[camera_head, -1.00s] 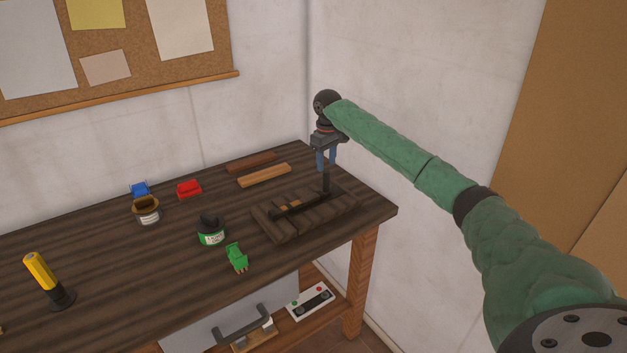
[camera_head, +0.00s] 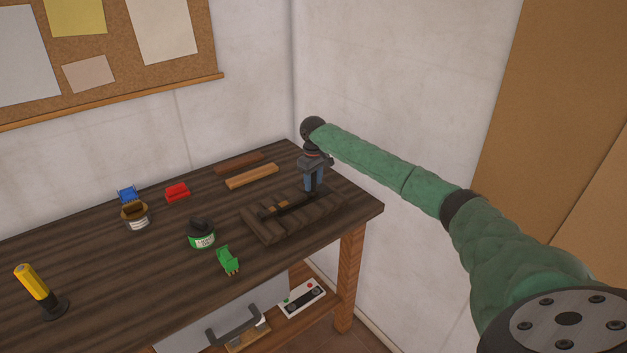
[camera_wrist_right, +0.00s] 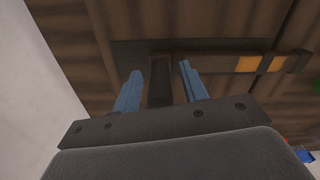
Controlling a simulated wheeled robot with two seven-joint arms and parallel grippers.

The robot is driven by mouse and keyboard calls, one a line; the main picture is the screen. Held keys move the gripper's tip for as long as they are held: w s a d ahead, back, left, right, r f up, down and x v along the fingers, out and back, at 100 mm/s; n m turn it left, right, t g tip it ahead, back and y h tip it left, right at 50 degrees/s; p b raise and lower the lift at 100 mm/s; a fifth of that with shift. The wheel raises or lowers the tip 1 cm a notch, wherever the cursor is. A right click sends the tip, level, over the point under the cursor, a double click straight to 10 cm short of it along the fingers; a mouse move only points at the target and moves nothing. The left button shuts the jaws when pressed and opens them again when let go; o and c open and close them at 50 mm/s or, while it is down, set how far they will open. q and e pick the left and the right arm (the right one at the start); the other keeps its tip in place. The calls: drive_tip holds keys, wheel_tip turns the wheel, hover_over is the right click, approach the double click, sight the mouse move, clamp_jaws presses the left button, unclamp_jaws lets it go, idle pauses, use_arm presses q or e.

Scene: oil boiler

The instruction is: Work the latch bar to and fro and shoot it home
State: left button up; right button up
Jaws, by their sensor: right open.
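In the right wrist view the bar (camera_wrist_right: 221,60) runs across the slats, with orange patches (camera_wrist_right: 247,64) to the right of the handle. My right gripper (camera_head: 314,190) points down over the bar's right end. In the wrist view its two blue fingers (camera_wrist_right: 160,85) are open, one on each side of the dark upright handle (camera_wrist_right: 160,80), with small gaps showing. My left gripper is not in view.
A wall stands close behind the bench.

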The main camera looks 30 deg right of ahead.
clamp_jaws()
drive_tip(key=shift+d, duration=0.15)
drive_tip(key=d+p, duration=0.1)
drive_tip(key=d, duration=0.4)
drive_tip(key=shift+w+d, duration=0.15)
drive_tip(key=shift+w, duration=0.05)
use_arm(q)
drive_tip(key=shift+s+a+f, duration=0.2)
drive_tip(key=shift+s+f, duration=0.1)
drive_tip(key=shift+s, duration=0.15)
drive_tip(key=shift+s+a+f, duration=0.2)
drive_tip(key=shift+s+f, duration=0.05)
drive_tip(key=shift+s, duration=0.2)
use_arm(e)
drive_tip(key=shift+d+r, duration=0.1)
drive_tip(key=shift+r, duration=0.05)
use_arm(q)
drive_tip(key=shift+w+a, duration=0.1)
use_arm(e)
drive_tip(key=shift+c, duration=0.4)
unclamp_jaws()
drive_tip(key=shift+d, duration=0.1)
drive_tip(key=shift+o, duration=0.4)
drive_tip(key=shift+d, duration=0.1)
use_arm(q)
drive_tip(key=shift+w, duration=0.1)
